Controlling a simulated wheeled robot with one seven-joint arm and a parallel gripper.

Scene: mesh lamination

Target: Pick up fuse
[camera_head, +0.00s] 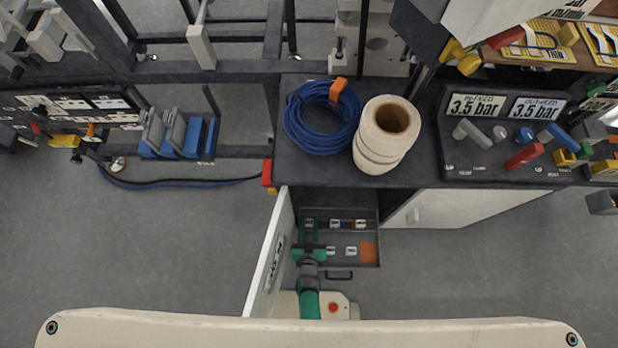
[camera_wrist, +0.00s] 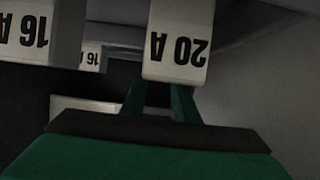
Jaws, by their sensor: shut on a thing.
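My gripper (camera_wrist: 160,100) is shut on a white fuse (camera_wrist: 178,45) marked 20 A, which reads upside down in the wrist view. The dark green fingers meet its lower edge. Two other white fuses marked 16 A show at the left, one close (camera_wrist: 35,30) and one farther back (camera_wrist: 92,57). In the head view my gripper (camera_head: 309,240) is at the left side of an open grey drawer (camera_head: 372,215) holding several white fuses (camera_head: 334,223) in rows. The held fuse cannot be made out there.
An open white cabinet door (camera_head: 270,255) stands just left of my arm. The drawer has an orange patch (camera_head: 368,252) and a front handle (camera_head: 338,276). Above it, the bench carries a blue cable coil (camera_head: 322,120) and white tape rolls (camera_head: 380,150). Floor to the right is clear.

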